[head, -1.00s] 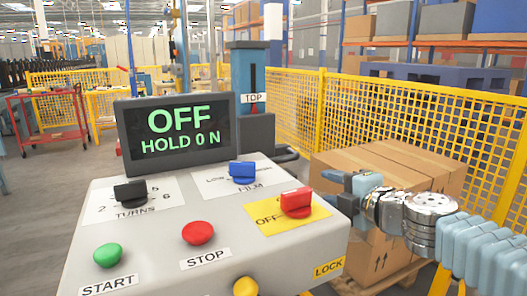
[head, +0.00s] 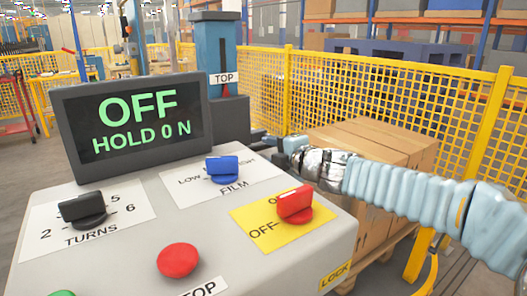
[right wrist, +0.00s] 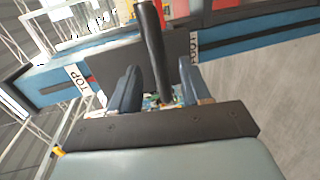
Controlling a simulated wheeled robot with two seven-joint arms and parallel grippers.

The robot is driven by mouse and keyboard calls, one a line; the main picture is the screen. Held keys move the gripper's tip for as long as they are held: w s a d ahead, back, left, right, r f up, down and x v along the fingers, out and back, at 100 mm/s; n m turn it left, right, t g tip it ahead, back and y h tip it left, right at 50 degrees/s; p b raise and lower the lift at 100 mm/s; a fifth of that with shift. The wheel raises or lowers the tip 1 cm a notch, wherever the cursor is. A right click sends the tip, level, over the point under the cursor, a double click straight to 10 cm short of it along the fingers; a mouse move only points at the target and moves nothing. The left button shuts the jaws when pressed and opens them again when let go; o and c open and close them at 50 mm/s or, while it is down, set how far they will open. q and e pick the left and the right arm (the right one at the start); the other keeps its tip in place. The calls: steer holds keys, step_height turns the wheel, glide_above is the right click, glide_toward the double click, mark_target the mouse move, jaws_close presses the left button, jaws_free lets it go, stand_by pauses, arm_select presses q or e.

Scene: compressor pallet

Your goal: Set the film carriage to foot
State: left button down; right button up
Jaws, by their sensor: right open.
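The blue mast (head: 206,55) stands behind the console, with a TOP label (head: 224,78) and a red pointer (head: 225,90) just below it. A dark grey block (head: 228,122), which looks like the film carriage, sits low in front of the mast, partly hidden by the display. My right gripper (head: 258,136) is beside this block on its right. In the right wrist view, my right gripper (right wrist: 158,88) is open, with a dark bar (right wrist: 155,45) running between its fingers; a gap shows on both sides. I cannot tell how deep the bar sits. My left gripper is out of view.
The console (head: 130,265) in front has a display (head: 135,118) reading OFF, HOLD 0 N, a black turns knob (head: 83,210), a blue film knob (head: 222,168) and a red switch (head: 295,203). Stacked cartons (head: 370,145) stand below my right arm. A yellow mesh fence (head: 390,95) is behind.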

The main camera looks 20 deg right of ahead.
mark_target(262, 149)
steer(key=shift+b+x, duration=0.35)
steer(key=shift+x, duration=1.8)
steer(key=shift+s+f, duration=0.1)
steer(key=shift+f, duration=0.05)
jaws_close()
